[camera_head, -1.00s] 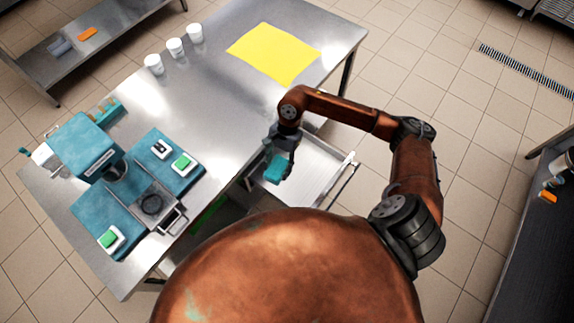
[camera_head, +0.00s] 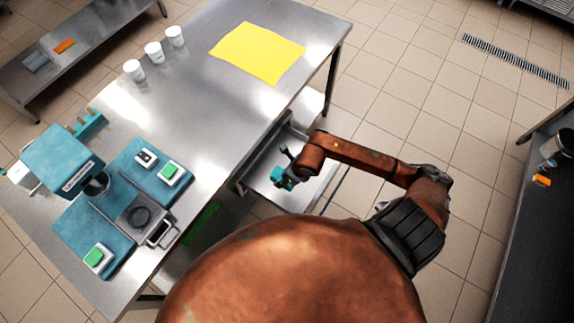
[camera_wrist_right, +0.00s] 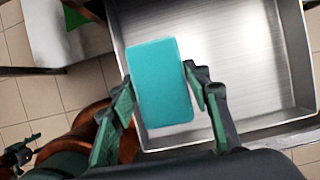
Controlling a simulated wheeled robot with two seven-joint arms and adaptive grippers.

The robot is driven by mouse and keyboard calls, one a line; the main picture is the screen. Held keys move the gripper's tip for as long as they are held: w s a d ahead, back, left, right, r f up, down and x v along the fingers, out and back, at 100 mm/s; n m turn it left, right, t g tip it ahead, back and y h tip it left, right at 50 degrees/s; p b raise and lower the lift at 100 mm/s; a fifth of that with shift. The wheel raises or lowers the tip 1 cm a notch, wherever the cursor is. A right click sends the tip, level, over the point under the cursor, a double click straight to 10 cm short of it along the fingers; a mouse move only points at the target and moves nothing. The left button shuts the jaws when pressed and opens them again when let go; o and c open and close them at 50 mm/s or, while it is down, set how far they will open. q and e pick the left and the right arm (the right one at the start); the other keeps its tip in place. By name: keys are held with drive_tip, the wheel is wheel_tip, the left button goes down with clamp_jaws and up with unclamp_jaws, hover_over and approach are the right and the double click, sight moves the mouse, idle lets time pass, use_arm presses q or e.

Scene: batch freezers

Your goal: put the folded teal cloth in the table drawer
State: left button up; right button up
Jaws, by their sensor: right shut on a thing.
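The folded teal cloth (camera_wrist_right: 160,82) is a small flat block. In the right wrist view it sits between the two fingers of my right gripper (camera_wrist_right: 160,112), which is shut on it. The open table drawer (camera_wrist_right: 225,45) is a bare metal tray behind the cloth, and the part of it that shows is empty. In the head view the right gripper (camera_head: 284,174) is over the drawer (camera_head: 262,190) with the teal cloth (camera_head: 277,173) in it. The height of the cloth above the drawer floor is hard to tell. My left gripper is not in view.
The steel table (camera_head: 205,110) holds a yellow sheet (camera_head: 258,52), several white cups (camera_head: 154,52) and a teal machine (camera_head: 62,160) with green-buttoned boxes. A green item (camera_head: 203,222) shows below the table. Open tiled floor lies to the right.

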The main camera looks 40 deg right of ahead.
drive_tip(key=w+d+f+b, duration=0.1)
drive_tip(key=w+d+f, duration=0.1)
drive_tip(key=d+f, duration=0.1)
drive_tip(key=w+d+f, duration=0.2)
drive_tip(key=d+f, duration=0.1)
drive_tip(key=d, duration=0.1)
drive_tip(key=w+d+f+b, duration=0.1)
drive_tip(key=w+d+f, duration=0.1)
drive_tip(key=d+f, duration=0.1)
drive_tip(key=shift+w+d+b, duration=0.15)
drive_tip(key=shift+w+b, duration=0.05)
drive_tip(key=shift+b, duration=0.1)
drive_tip(key=shift+w+d+f, duration=0.1)
drive_tip(key=shift+d+f, duration=0.05)
drive_tip(key=shift+f+b, duration=0.5)
drive_tip(key=shift+f, duration=1.1)
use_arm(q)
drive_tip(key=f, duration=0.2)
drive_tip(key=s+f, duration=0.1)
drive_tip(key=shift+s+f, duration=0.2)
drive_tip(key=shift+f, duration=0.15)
use_arm(e)
drive_tip(key=o, duration=1.2)
drive_tip(key=shift+c, duration=0.2)
